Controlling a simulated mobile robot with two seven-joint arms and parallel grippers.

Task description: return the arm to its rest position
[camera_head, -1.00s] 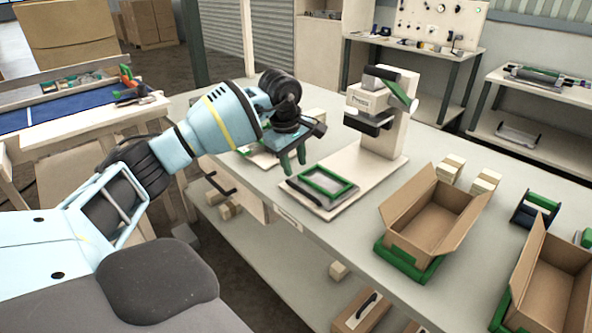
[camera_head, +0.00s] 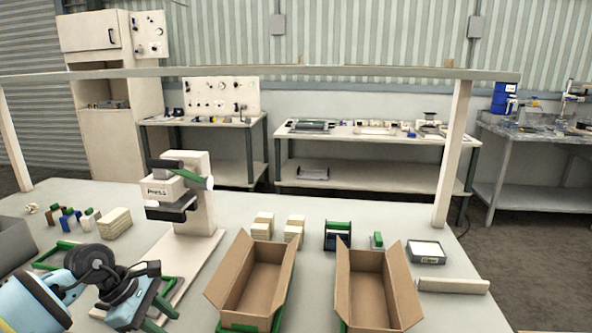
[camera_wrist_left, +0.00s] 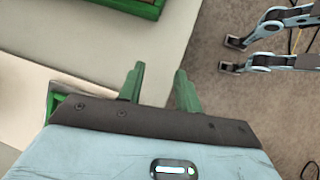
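My left gripper (camera_head: 166,304) is at the lower left of the head view, in front of the press (camera_head: 185,205) and over the near end of its base. In the left wrist view its two green fingers (camera_wrist_left: 159,84) stand apart with nothing between them. Its arm comes in at the lower left corner of the head view. My right gripper does not show in the head view. Light-blue links with dark ends at the upper right of the left wrist view look like parts of my own body.
Two open cardboard boxes (camera_head: 265,278) (camera_head: 378,290) stand right of the press, the left one on a green-edged holder. Small blocks (camera_head: 262,226), a dark green-topped stand (camera_head: 338,234) and a scale (camera_head: 426,252) lie behind them. An overhead beam (camera_head: 300,71) crosses the view.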

